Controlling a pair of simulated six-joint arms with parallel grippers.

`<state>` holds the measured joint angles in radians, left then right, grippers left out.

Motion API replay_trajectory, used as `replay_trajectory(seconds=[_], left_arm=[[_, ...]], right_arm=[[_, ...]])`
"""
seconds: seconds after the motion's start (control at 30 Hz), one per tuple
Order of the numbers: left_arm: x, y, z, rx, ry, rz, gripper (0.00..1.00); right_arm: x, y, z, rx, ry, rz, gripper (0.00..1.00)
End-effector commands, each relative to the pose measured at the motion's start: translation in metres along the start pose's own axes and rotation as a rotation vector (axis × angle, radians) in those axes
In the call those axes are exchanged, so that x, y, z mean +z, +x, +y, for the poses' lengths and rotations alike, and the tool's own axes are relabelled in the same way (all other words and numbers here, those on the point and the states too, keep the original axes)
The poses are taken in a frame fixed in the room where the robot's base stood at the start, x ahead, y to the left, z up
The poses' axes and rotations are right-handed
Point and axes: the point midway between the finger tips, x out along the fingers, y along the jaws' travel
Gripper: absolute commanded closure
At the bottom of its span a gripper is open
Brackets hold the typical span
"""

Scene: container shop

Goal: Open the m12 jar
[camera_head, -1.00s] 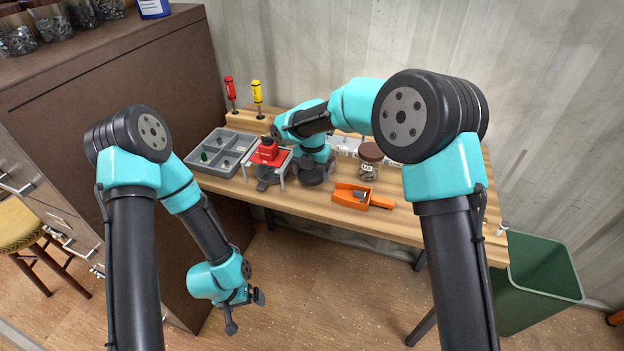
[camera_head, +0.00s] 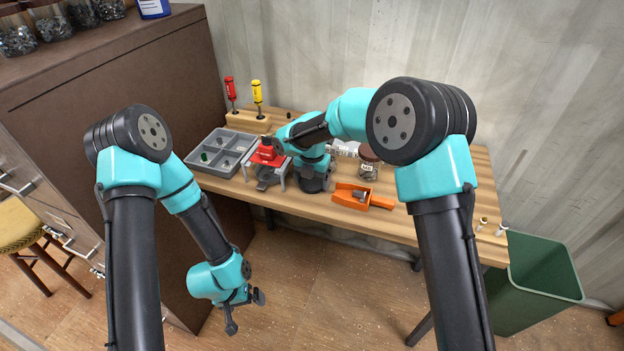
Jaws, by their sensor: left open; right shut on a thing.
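A clear jar (camera_head: 368,169) with a brown lid stands on the workbench behind the orange tool. Its label is too small to read, and my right arm covers part of the lid. My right gripper (camera_head: 316,182) is low over the bench, left of the jar and apart from it. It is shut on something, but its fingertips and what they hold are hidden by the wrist. My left gripper (camera_head: 244,310) hangs open and empty over the floor, in front of the brown cabinet.
A red device (camera_head: 267,153) on a grey stand is close left of my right wrist. Further left are a grey divided tray (camera_head: 206,167) and a wooden block (camera_head: 247,122) with red and yellow screwdrivers. An orange tool (camera_head: 358,197) lies at the front edge. A green bin (camera_head: 541,290) stands right.

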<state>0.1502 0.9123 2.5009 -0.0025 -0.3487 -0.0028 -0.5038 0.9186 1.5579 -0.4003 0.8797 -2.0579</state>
Motion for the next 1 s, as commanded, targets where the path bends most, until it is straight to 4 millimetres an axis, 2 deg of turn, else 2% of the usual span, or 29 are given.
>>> replay_trajectory(seconds=[0.07, 0.1, 0.27, 0.53, 0.67, 0.87, 1.0], left_arm=[[0.000, 0.000, 0.000, 0.000, 0.000, 0.000, 0.00], [0.000, 0.000, 0.000, 0.000, 0.000, 0.000, 0.00], [0.000, 0.000, 0.000, 0.000, 0.000, 0.000, 0.00], [0.000, 0.000, 0.000, 0.000, 0.000, 0.000, 0.00], [0.000, 0.000, 0.000, 0.000, 0.000, 0.000, 0.00], [0.000, 0.000, 0.000, 0.000, 0.000, 0.000, 0.00], [0.000, 0.000, 0.000, 0.000, 0.000, 0.000, 0.00]], right_arm=[[0.000, 0.002, 0.000, -0.001, 0.000, 0.000, 0.44], [0.000, 0.003, 0.000, 0.000, 0.000, 0.000, 0.15], [0.000, 0.002, 0.000, 0.000, 0.000, 0.000, 0.00], [0.000, 0.001, 0.000, 0.000, 0.000, 0.000, 0.00], [0.000, -0.006, 0.000, 0.000, 0.000, 0.000, 0.00], [0.000, -0.033, 0.001, 0.002, 0.000, -0.003, 0.00], [0.001, -0.060, 0.000, 0.003, 0.001, -0.002, 0.00]])
